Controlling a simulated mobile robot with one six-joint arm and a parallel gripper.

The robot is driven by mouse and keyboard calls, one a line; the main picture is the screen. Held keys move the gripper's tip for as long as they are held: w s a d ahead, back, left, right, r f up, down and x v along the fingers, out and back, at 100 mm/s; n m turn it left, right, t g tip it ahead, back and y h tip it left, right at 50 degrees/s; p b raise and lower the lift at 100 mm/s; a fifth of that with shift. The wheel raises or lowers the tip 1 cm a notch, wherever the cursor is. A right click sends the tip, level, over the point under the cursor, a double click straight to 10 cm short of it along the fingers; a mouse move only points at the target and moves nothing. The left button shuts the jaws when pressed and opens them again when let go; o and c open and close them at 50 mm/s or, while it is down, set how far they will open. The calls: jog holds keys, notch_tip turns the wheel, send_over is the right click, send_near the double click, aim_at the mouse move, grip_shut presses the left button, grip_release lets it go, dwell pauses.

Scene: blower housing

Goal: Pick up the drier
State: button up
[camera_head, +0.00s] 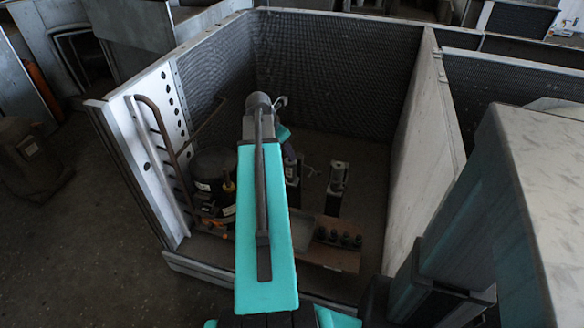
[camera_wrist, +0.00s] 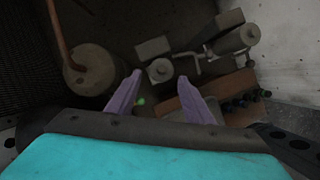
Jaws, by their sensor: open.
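My gripper (camera_wrist: 160,77) is open and empty in the wrist view, its two purple fingers apart and pointing down into the housing. In the head view my arm hides most of it. No part is clearly recognisable as the drier. Candidates in the wrist view are a small grey rounded part (camera_wrist: 160,70) just beyond and between the fingertips, and a grey block (camera_wrist: 152,48) behind it. In the head view an upright grey part (camera_head: 338,178) stands on the floor right of my arm. I cannot tell whether the fingers touch anything.
A dark compressor (camera_head: 214,168) with copper pipe stands at left; it also shows in the wrist view (camera_wrist: 95,72). Grey valve-like parts (camera_wrist: 235,40) lie right of the fingers. A brown base (camera_head: 338,258) carries several dark knobs. Mesh walls (camera_head: 335,70) and a grey partition (camera_head: 425,150) enclose the space.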

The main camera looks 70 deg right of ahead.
aim_at(289, 162)
jog(key=shift+b+x, duration=0.4)
jog(key=shift+x, duration=2.2)
jog(key=shift+s+a, duration=0.1)
grip_shut()
